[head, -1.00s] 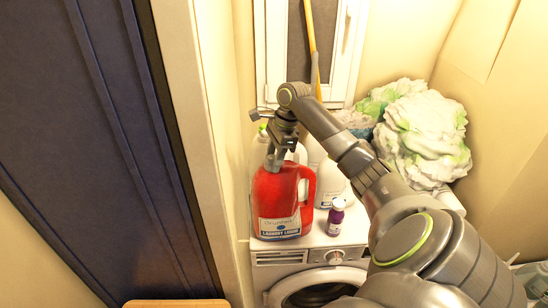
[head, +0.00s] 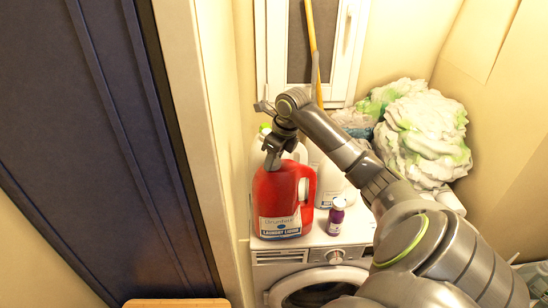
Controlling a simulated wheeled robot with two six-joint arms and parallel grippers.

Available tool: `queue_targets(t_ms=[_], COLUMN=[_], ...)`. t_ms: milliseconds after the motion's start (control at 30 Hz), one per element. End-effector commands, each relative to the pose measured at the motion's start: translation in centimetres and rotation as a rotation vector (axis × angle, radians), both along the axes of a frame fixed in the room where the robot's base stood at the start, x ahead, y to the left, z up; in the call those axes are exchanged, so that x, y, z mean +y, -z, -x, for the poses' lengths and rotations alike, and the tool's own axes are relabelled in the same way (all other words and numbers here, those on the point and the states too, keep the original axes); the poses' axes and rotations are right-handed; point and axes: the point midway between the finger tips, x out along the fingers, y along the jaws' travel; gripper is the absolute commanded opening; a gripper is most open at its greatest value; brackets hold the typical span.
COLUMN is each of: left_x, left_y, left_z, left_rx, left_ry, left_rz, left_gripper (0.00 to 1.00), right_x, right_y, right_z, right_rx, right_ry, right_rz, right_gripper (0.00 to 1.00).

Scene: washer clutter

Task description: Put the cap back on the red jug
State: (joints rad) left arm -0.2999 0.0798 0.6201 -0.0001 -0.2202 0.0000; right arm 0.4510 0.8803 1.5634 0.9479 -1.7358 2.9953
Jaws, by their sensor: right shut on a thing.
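The red jug (head: 283,198) stands upright on the washing machine, with its handle on the right and a white and blue laundry liquid label low on its front. My right gripper (head: 271,162) points down at the top of the jug, over its neck. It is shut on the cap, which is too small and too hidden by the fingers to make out. The jug's mouth is also hidden, so I cannot tell whether cap and neck touch. My left gripper is not in view.
A small purple bottle (head: 336,216) stands right of the jug on the washing machine (head: 350,254). White bottles (head: 329,181) stand close behind the jug. A white and green cloth pile (head: 424,138) is at the back right. A wall is close on the left.

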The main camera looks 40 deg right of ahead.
Motion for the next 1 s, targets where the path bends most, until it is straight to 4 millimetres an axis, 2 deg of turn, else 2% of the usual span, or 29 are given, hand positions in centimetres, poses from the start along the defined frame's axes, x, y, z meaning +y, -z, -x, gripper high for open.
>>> queue_targets(t_ms=[167, 200, 367, 567, 633, 867, 1000], left_x=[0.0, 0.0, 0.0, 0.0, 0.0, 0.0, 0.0], left_y=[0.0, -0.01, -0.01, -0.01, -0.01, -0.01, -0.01], left_z=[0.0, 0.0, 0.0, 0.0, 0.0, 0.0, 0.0], left_rx=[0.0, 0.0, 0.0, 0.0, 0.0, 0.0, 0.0], left_ry=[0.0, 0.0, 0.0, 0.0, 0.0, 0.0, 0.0], left_rz=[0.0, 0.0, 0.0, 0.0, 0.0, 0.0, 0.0], left_gripper=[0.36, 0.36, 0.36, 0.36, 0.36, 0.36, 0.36], right_x=[-0.13, -0.14, -0.11, -0.06, -0.05, -0.03, -0.07], right_y=[0.0, -0.01, -0.02, -0.03, -0.03, -0.05, -0.04], right_z=[0.03, 0.02, 0.01, -0.02, -0.02, -0.03, -0.03], right_rx=[0.001, 0.001, 0.0, 0.0, 0.0, 0.0, 0.001], right_ry=[0.002, 0.002, 0.0, -0.002, -0.002, -0.003, -0.067], right_rz=[0.004, 0.004, 0.002, 0.001, 0.001, 0.001, 0.0], right_gripper=[0.18, 0.46, 0.67, 0.67, 0.6, 0.6, 0.6])
